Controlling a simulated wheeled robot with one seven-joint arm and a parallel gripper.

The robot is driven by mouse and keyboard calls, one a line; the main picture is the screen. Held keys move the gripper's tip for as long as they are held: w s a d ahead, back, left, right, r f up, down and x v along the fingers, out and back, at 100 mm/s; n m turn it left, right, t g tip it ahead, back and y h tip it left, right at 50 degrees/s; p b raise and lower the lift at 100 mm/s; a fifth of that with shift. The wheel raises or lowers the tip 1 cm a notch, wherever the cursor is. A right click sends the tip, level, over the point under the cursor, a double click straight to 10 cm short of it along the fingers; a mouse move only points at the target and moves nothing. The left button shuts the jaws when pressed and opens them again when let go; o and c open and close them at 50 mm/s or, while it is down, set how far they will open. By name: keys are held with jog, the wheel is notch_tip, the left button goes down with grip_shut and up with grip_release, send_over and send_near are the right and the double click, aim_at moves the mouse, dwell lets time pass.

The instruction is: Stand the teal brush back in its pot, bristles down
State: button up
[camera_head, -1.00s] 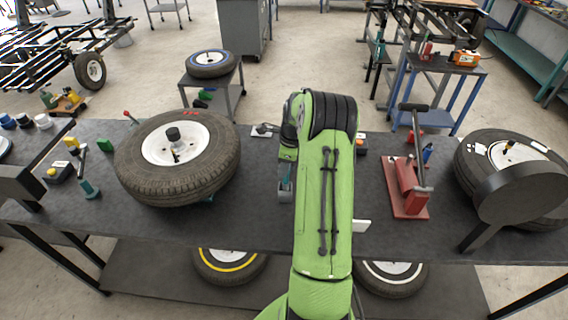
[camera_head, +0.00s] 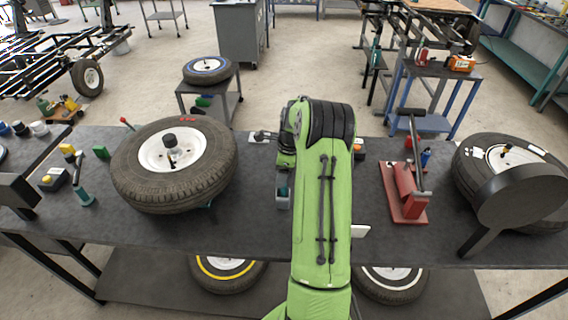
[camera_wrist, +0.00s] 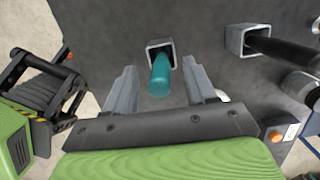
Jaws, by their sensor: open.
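The teal brush (camera_wrist: 160,77) shows as a rounded teal handle pointing toward the wrist camera. Its far end goes into the square grey pot (camera_wrist: 152,46), and the bristles are hidden. The brush also shows in the head view as a small teal patch (camera_head: 283,191) at the grey pot (camera_head: 283,203), left of my arm. My gripper (camera_wrist: 160,90) is open in the wrist view. One finger is on each side of the teal handle, with a visible gap on both sides.
A second square grey holder (camera_wrist: 238,40) with a dark rod stands to the right in the wrist view. In the head view a large tyre (camera_head: 174,163) lies left of the pot, and a red tool (camera_head: 405,192) stands right of my arm on the dark bench (camera_head: 250,226).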

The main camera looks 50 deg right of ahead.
notch_tip(320, 180, up, 15)
jog(key=s+d+p, duration=0.1)
jog(key=s, duration=0.1)
jog(key=shift+d, duration=0.2)
jog(key=shift+f, duration=0.1)
dwell(0.5)
